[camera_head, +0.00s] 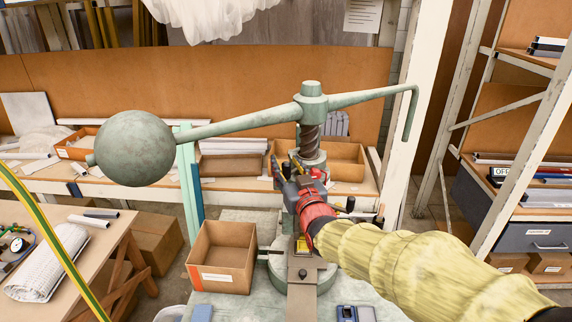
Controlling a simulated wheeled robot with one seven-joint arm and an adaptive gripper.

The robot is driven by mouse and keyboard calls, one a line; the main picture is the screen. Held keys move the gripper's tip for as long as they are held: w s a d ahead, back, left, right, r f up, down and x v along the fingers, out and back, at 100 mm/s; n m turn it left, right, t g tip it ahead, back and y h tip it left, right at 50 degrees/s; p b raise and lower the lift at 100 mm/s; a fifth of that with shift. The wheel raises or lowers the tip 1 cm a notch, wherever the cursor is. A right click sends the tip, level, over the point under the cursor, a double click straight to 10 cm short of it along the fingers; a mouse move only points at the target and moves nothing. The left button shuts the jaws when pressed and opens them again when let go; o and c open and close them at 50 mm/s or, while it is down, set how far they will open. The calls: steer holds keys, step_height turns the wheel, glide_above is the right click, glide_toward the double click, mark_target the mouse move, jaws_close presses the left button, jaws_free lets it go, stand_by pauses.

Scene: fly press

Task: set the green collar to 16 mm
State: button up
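The fly press stands in the middle, with its green hub (312,104) on a dark threaded screw (309,142). A pale green ring-like part (313,163) sits around the lower screw; I cannot tell whether it is the green collar or part of the press body. No 16 mm marking is readable. My gripper (283,172) is in front of the press, just below and left of that part, with its dark fingers pointing up and left. Its red wrist hides much of the press. I cannot tell whether the fingers touch anything or are open.
The press arm carries a large ball weight (135,148) at left and a bent handle (411,112) at right. An open cardboard box (222,258) sits left of the press. A blue-grey device (356,313) lies at the front. A wooden bench (75,235) stands left, a shelf rack right.

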steer(key=v, duration=1.1)
steer(key=shift+s, duration=0.25)
step_height(320, 180, down, 10)
steer(key=s+d+g+h, duration=0.1)
steer(key=s+g+h, duration=0.1)
steer(key=g, duration=0.2)
steer(key=s+d+f+m+g+h+b, duration=0.1)
steer(key=s+d+f+g, duration=0.25)
steer(key=s, duration=0.25)
steer(key=s+d+f+g+h, duration=0.1)
steer(key=s+d+f+g, duration=0.1)
steer(key=s+d+f, duration=0.3)
steer(key=s+d+r+m+g+h+b, duration=0.1)
steer(key=s+d+r+m+g+b, duration=0.1)
steer(key=s+d, duration=0.6)
steer(key=s+r+b, duration=0.1)
steer(key=s+b, duration=0.1)
steer(key=s, duration=0.4)
steer(key=shift+s+m+h+b, duration=0.3)
steer(key=shift+s+m+h, duration=0.05)
steer(key=shift+m+h, duration=0.05)
steer(key=shift+o, duration=0.5)
steer(key=shift+r, duration=0.1)
